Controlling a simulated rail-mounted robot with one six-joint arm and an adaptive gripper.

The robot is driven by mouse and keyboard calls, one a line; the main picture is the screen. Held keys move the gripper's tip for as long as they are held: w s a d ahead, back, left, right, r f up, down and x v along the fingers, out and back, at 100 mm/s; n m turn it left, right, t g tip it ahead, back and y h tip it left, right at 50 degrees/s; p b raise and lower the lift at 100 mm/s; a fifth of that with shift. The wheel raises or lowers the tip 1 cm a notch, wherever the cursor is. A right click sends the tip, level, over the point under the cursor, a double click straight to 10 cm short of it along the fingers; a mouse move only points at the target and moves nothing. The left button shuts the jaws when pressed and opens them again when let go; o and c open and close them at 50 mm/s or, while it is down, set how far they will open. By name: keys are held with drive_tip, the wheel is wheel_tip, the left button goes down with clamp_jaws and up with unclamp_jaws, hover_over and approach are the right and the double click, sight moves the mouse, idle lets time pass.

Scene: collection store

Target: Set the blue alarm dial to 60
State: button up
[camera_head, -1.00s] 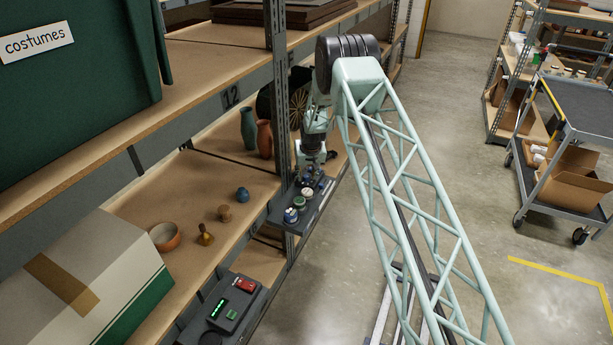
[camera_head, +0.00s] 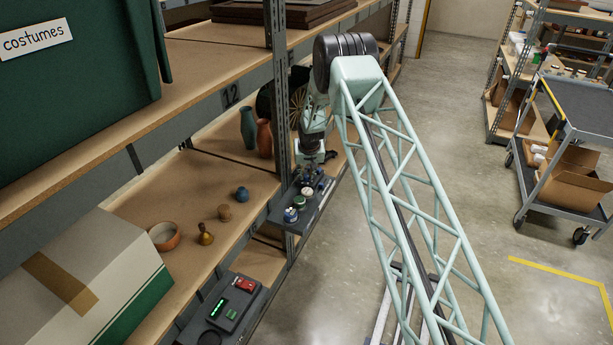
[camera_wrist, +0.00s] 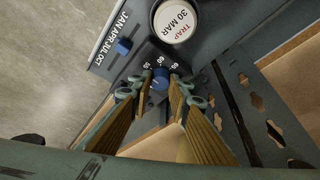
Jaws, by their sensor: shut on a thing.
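The blue alarm dial (camera_wrist: 160,79) sits on a dark panel (camera_wrist: 214,48) in the wrist view, with the numbers 55, 60 and 65 printed around its upper side. My gripper (camera_wrist: 160,88) has one finger on each side of the dial and is shut on it. A pale mark shows on the dial, but it is too small to tell which number it points at. In the head view my gripper (camera_head: 311,176) is down at the far part of the panel (camera_head: 312,211), and the dial cannot be made out there.
A round cap marked TRAP 30 MAR (camera_wrist: 175,20) stands beside the dial, and a blue slider (camera_wrist: 123,46) sits by the month letters. A perforated shelf post (camera_wrist: 238,110) is close on the right. Pots and a bowl (camera_head: 164,236) stand on the shelf.

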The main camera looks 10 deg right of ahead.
drive_tip(key=shift+a+f+m+h+b, duration=0.1)
drive_tip(key=shift+m+h+b, duration=0.3)
drive_tip(key=shift+m+b, duration=0.95)
drive_tip(key=shift+a+f+m+h+b, duration=0.1)
drive_tip(key=shift+m+h+b, duration=0.4)
drive_tip(key=shift+b, duration=1.65)
drive_tip(key=shift+r+m+g+b, duration=0.15)
drive_tip(key=shift+m+g+b, duration=0.25)
drive_tip(key=shift+m+b, duration=0.95)
drive_tip(key=shift+n+b, duration=0.3)
drive_tip(key=o, duration=0.8)
drive_tip(key=shift+r, duration=0.25)
drive_tip(key=shift+s+a+r, duration=0.1)
drive_tip(key=shift+r, duration=0.4)
drive_tip(key=shift+a+v, duration=0.2)
drive_tip(key=shift+v, duration=5.05)
drive_tip(key=shift+o, duration=0.3)
drive_tip(key=shift+s, duration=0.1)
